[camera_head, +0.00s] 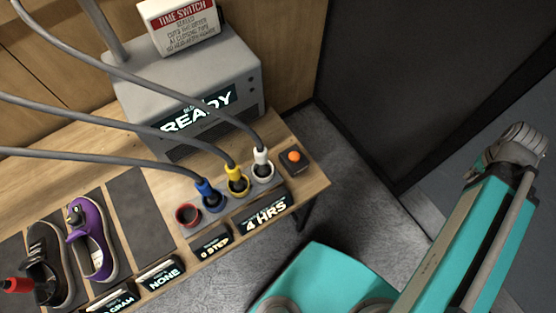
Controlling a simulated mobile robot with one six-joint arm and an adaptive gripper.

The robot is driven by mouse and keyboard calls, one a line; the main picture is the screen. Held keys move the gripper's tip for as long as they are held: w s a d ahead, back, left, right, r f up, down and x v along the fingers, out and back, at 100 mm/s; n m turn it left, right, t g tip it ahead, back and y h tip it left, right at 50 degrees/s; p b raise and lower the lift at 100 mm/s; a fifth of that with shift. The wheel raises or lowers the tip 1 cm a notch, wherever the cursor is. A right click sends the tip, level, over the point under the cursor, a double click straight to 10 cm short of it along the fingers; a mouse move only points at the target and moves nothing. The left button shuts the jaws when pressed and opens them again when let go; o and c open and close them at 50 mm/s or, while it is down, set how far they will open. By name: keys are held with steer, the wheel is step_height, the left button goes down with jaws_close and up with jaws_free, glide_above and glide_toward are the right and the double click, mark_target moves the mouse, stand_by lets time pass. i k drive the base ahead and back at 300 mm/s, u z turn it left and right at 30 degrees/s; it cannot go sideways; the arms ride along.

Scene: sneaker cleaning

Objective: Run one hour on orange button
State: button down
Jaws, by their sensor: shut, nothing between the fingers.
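The orange button (294,156) sits on a small dark box at the right end of the wooden bench. Nothing touches it. A display (266,212) in front of it reads "4 HRS". The grey machine (190,95) behind has a screen reading "READY" (197,109). My teal arm (455,245) stands at the right, apart from the bench. My gripper is not visible in this view.
Blue (207,190), yellow (235,175) and white (262,158) cable plugs stand in sockets; the red socket (187,215) is empty. Purple (93,240) and dark (45,265) sneakers lie left. A "TIME SWITCH" sign (180,22) tops the machine.

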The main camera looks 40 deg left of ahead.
mark_target(294, 156)
steer(key=k, duration=2.45)
steer(key=u, duration=0.85)
steer(key=i, duration=1)
steer(key=z, duration=0.15)
